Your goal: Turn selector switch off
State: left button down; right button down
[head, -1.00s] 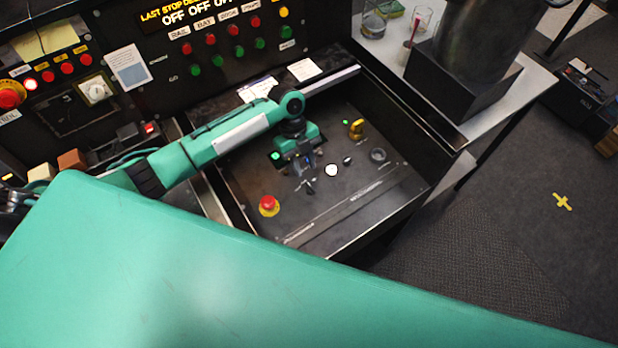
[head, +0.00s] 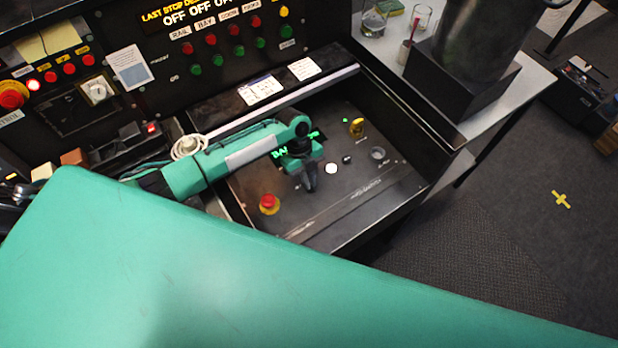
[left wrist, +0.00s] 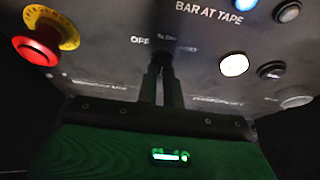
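The selector switch (left wrist: 162,60) is a small black knob below the labels OFF, SLOW and FAST in the left wrist view. My left gripper (left wrist: 161,76) reaches it from below, with its two dark fingers close together at the knob's sides. They look closed on it, and they hide most of the knob and which way it points. In the head view my left gripper (head: 309,184) points down onto the middle of the dark sloped panel (head: 340,212), covering the switch. My right gripper is not in view.
A dark bin (head: 464,85) stands to the right.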

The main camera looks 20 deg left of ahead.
pick_arm(q)
jog(key=shift+r+n, duration=0.1)
jog(key=shift+n, duration=0.2)
jog(key=n+t+h+p, duration=0.1)
jog(key=n+p, duration=0.1)
jog(key=n, duration=0.1)
jog(key=shift+s+r+p, duration=0.1)
jog(key=shift+s+p, duration=0.05)
jog(key=shift+p, duration=0.15)
jog(key=n+t+p, duration=0.2)
jog(key=n, duration=0.3)
jog(key=shift+s+a+p, duration=0.1)
jog(key=shift+s+p, duration=0.05)
jog(key=shift+p, duration=0.2)
jog(key=shift+n, duration=0.3)
jog(key=c, duration=1.5)
grip_release()
jog(key=shift+c, duration=0.2)
